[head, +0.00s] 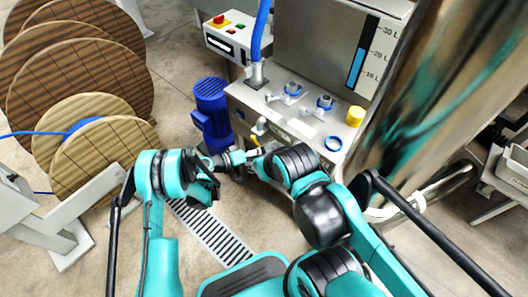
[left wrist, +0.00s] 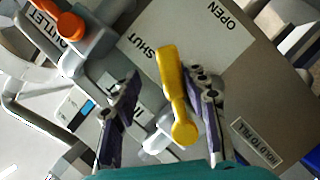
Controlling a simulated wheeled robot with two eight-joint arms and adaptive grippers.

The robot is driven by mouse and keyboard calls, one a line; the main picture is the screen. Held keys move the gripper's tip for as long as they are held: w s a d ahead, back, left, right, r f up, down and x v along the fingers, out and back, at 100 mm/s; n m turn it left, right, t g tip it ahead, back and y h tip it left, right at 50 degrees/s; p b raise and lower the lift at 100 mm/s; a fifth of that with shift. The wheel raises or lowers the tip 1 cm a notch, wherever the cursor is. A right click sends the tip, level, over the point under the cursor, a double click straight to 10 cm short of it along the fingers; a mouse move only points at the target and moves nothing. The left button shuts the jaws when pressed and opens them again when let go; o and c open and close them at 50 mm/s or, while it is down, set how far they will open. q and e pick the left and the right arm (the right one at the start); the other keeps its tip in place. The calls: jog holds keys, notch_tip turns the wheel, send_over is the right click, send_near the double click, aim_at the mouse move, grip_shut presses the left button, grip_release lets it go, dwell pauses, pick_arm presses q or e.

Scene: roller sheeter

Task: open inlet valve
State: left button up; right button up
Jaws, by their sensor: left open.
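The yellow inlet valve lever (left wrist: 172,80) stands between the two spread fingers of my left gripper (left wrist: 165,85) in the left wrist view. The gripper is open, with a gap on each side of the lever. The panel behind it bears the words SHUT (left wrist: 142,50) and OPEN (left wrist: 223,22); the lever's far end lies nearer SHUT. In the head view the lever (head: 254,141) shows small at the machine's lower front, with my left gripper (head: 249,153) close by it. My right arm crosses nearby, but I cannot make out its gripper.
An orange outlet handle (left wrist: 71,25) sits on grey piping beside an OUTLET label. Wooden reels (head: 85,85) fill the left.

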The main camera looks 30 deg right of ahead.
pick_arm(q)
jog(key=o, duration=0.6)
jog(key=r, duration=0.4)
jog(key=w+r, duration=0.1)
jog(key=r, duration=0.2)
jog(key=shift+d, duration=0.35)
jog(key=shift+a+r, duration=0.1)
jog(key=shift+r, duration=0.35)
jog(key=shift+c, duration=1.4)
jog(key=f, duration=0.1)
jog(key=s+f+y, duration=0.1)
jog(key=f, duration=0.1)
jog(key=shift+s+a+m, duration=0.15)
jog(key=shift+m, duration=0.15)
jog(key=shift+c, duration=0.5)
jog(key=shift+a+f, duration=0.1)
jog(key=shift+a, duration=0.35)
jog(key=shift+c, duration=0.2)
jog(key=shift+s+a, duration=0.15)
jog(key=shift+a, duration=0.65)
jog(key=shift+c, duration=0.4)
jog(key=shift+a, duration=0.3)
jog(key=shift+c, duration=0.5)
send_near(259, 145)
jog(key=shift+s+d+r+g, duration=0.15)
jog(key=shift+s+d, duration=0.25)
jog(key=shift+s, duration=0.25)
jog(key=shift+s+d+r+g, duration=0.15)
jog(key=shift+s+d, duration=0.3)
jog(key=shift+s, duration=0.2)
